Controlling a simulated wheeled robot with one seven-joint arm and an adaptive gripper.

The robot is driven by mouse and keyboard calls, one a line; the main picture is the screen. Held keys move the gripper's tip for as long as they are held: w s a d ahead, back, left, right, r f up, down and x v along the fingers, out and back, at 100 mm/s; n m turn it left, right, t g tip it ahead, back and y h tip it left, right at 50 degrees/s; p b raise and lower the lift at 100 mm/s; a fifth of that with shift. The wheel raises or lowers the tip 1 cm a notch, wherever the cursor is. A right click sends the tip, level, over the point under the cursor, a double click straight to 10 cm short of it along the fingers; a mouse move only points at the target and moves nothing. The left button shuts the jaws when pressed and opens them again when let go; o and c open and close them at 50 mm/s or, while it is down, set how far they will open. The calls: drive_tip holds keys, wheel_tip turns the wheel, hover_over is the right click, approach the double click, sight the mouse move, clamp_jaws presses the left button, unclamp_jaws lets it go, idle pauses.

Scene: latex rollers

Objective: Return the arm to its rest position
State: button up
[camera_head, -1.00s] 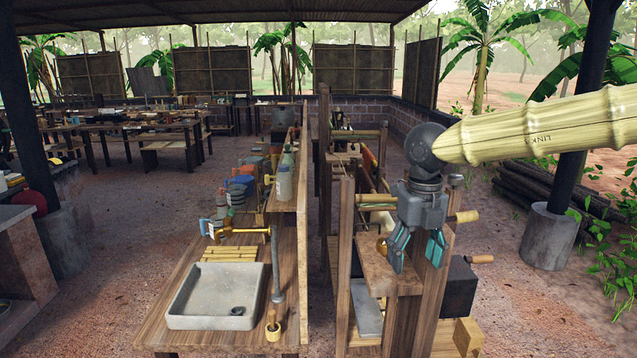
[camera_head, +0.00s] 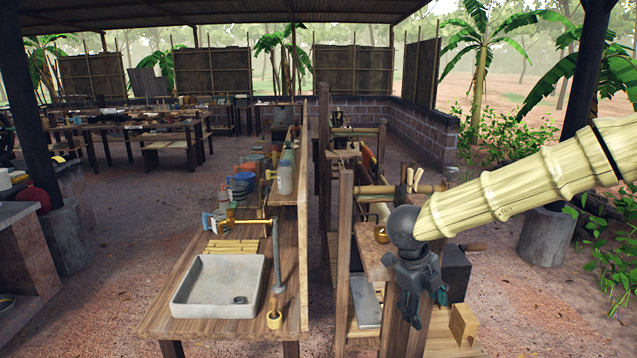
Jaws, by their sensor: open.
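My gripper (camera_head: 421,307) hangs at the end of my bamboo-coloured arm (camera_head: 520,185), which comes in from the right edge. Its teal-tipped fingers point down and are empty and apart. It is in front of the wooden roller stand (camera_head: 345,250), over its front post and near the small shelf (camera_head: 372,262). The gripper covers part of the stand's right post. I cannot tell whether the fingers touch the wood.
A bench with a grey sink (camera_head: 218,285), a brass tap (camera_head: 245,221) and bottles (camera_head: 285,175) stands left of the stand. A dark block (camera_head: 456,275) and a wooden block (camera_head: 464,324) are at the stand's right. The dirt floor (camera_head: 540,310) at right is open.

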drive_tip(key=s+d+f+n+t+b, duration=0.1)
drive_tip(key=s+f+n, duration=0.3)
drive_tip(key=f, duration=0.7)
drive_tip(key=s+f+n+t+h+b, duration=0.1)
drive_tip(key=s+f+n+b, duration=0.1)
drive_tip(key=f+n, duration=0.6)
drive_tip(key=s+d+f+n+t+b, duration=0.1)
drive_tip(key=s+f+n, duration=0.2)
drive_tip(key=f, duration=1)
drive_tip(key=s+a+f+n+g+y+b, duration=0.1)
drive_tip(key=s+f+n, duration=0.3)
drive_tip(key=s, duration=0.5)
drive_tip(key=s+a+f+n+g+y+b, duration=0.1)
drive_tip(key=s+f+n, duration=0.4)
drive_tip(key=s, duration=0.5)
drive_tip(key=s+a+f+n+g+y+b, duration=0.1)
drive_tip(key=s+f+n+g+y, duration=0.1)
drive_tip(key=s+f+n, duration=0.3)
drive_tip(key=s+f, duration=0.2)
drive_tip(key=s, duration=0.2)
drive_tip(key=shift+s, duration=0.3)
